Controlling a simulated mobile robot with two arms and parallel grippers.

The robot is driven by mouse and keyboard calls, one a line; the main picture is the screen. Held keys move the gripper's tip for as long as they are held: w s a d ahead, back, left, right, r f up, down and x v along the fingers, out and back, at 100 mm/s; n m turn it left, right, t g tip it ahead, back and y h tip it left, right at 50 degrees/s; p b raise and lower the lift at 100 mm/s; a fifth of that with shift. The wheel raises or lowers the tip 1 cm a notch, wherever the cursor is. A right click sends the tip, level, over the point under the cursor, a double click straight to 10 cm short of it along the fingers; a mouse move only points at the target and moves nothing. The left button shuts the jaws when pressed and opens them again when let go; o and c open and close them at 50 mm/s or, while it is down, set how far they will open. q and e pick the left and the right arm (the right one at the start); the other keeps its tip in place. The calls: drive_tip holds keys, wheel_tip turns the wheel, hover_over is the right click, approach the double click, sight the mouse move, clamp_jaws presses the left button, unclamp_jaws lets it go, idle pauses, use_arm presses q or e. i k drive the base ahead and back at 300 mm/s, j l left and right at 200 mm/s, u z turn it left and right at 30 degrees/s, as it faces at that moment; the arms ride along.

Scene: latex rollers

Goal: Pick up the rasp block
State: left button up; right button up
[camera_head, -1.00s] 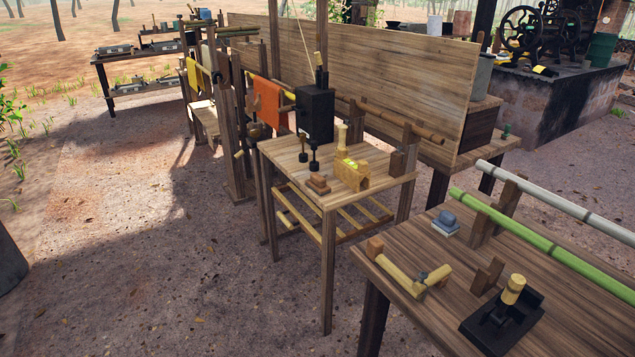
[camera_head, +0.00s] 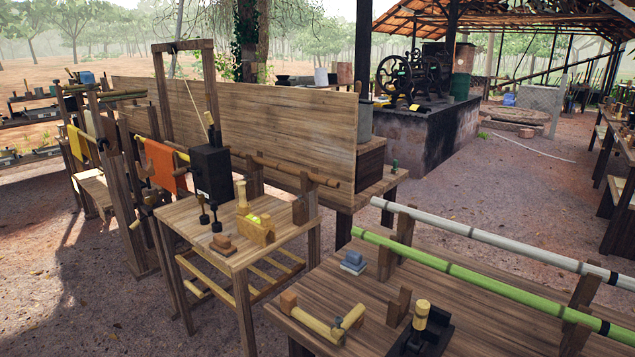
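I cannot tell for sure which thing is the rasp block. A small blue-grey block (camera_head: 353,259) sits on a pale base on the right workbench (camera_head: 340,286), beside the bamboo rail. A small brown block (camera_head: 222,243) lies near the front edge of the smaller wooden table (camera_head: 190,215). A yellow block (camera_head: 255,230) with a pale upright handle stands on the same table. Neither of my grippers is in view.
A green bamboo pole (camera_head: 462,277) and a white pole (camera_head: 480,236) rest on supports over the right workbench. A yellow-handled bar (camera_head: 322,327) and a black tool (camera_head: 422,335) lie at its front. Bare ground (camera_head: 520,180) is open behind the bench.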

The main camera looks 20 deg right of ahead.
sight(221, 244)
drive_tip(key=i+z, duration=0.1)
drive_tip(key=z, duration=0.4)
drive_tip(key=i+j+z, duration=0.5)
drive_tip(key=j, duration=0.2)
drive_tip(key=j+z, duration=0.25)
drive_tip(key=j, duration=0.15)
drive_tip(key=i, duration=0.05)
